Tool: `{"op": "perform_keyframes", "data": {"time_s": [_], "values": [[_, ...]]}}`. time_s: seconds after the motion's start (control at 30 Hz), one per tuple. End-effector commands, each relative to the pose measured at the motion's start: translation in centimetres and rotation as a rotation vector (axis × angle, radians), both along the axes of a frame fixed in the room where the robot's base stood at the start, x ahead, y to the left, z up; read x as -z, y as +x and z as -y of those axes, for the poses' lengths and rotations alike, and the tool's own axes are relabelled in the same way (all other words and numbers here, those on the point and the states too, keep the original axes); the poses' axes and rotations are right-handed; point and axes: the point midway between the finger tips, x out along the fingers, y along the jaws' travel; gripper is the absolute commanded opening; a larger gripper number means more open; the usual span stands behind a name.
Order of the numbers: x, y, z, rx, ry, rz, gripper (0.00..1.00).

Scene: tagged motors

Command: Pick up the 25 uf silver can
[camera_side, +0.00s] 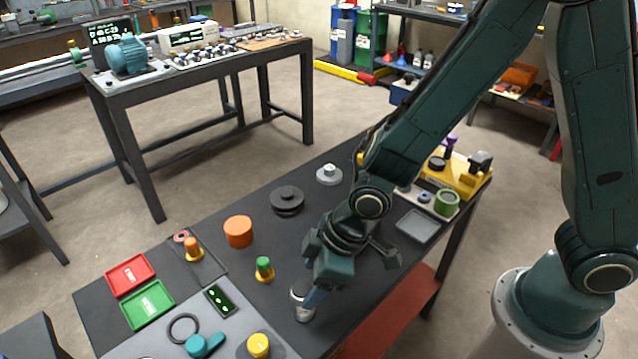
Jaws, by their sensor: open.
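A small silver can (301,303) stands upright near the front edge of the dark bench. My gripper (312,290) points down right at the can, and one finger hides part of the can's right side. The gripper is open. I cannot tell whether the finger touches the can, and any marking on the can is too small to read.
Red (130,274) and green (148,305) trays lie at left. A yellow knob (258,346) stands in front.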

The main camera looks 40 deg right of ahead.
Motion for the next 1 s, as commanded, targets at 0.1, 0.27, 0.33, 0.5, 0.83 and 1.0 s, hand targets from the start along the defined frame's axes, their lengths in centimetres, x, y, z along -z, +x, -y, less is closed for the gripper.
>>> {"op": "perform_keyframes", "data": {"time_s": [0.1,0.27,0.33,0.5,0.83,1.0], "values": [[0.8,0.2,-0.2,0.000,-0.001,-0.001,0.65],[1.1,0.4,-0.4,0.000,0.001,0.001,0.65],[1.2,0.4,-0.4,0.000,0.001,0.001,0.65],[1.3,0.4,-0.4,-0.001,0.000,0.001,0.65],[3.3,1.0,-1.2,-0.001,-0.001,0.000,0.65],[4.7,1.5,-1.7,-0.001,-0.001,0.000,0.65]]}}
